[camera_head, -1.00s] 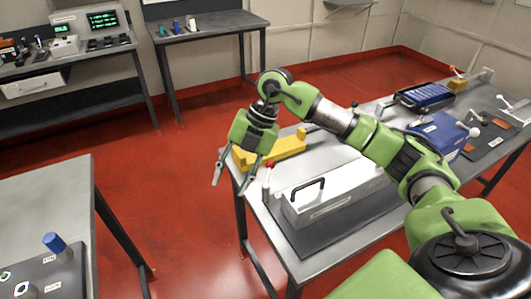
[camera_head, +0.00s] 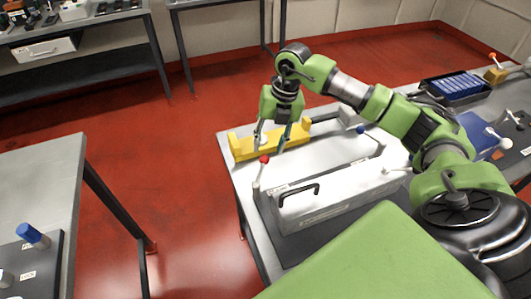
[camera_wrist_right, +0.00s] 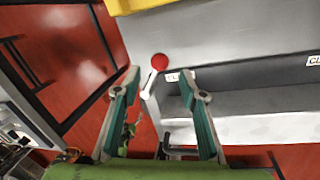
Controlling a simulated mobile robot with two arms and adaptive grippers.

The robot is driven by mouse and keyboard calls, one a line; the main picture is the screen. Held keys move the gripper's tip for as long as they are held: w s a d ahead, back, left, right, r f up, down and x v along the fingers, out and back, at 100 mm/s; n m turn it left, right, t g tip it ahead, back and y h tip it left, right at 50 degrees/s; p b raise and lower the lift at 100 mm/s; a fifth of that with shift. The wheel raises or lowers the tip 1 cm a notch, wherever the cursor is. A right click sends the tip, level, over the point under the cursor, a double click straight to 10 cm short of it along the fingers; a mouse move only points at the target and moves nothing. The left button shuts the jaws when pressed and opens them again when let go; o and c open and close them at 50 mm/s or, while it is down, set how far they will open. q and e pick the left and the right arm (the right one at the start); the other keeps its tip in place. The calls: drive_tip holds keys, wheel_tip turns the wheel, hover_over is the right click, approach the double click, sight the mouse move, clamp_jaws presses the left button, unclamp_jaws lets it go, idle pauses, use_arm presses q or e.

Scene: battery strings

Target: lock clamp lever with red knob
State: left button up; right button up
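The clamp lever with the red knob (camera_head: 264,159) stands roughly upright at the left end of the white case (camera_head: 325,207) on the table. In the right wrist view the red knob (camera_wrist_right: 160,62) shows between and slightly beyond the fingertips, with its pale lever shaft (camera_wrist_right: 150,88) below it. My right gripper (camera_head: 270,147) is open and empty, just above the knob and pointing down; its fingers also show spread in the wrist view (camera_wrist_right: 162,75). I cannot tell whether a finger touches the knob. My left gripper is not in view.
A yellow bracket (camera_head: 243,147) lies just behind the gripper. The case has a black handle (camera_head: 300,190), and a blue-knobbed lever (camera_head: 361,131) stands behind it. A blue battery box (camera_head: 475,132) and a tray of blue cells (camera_head: 458,86) are to the right.

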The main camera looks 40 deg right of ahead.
sight(265, 156)
drive_tip(key=f, duration=0.4)
drive_tip(key=shift+w+a+f+p, duration=0.15)
drive_tip(key=shift+w+a+p, duration=0.05)
drive_tip(key=shift+a+p, duration=0.2)
drive_tip(key=shift+f, duration=0.3)
drive_tip(key=shift+w+a+f, duration=0.1)
drive_tip(key=shift+f, duration=0.1)
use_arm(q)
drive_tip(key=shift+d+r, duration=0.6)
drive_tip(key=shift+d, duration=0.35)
use_arm(e)
drive_tip(key=shift+f, duration=0.15)
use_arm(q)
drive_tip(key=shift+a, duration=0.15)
use_arm(e)
clamp_jaws()
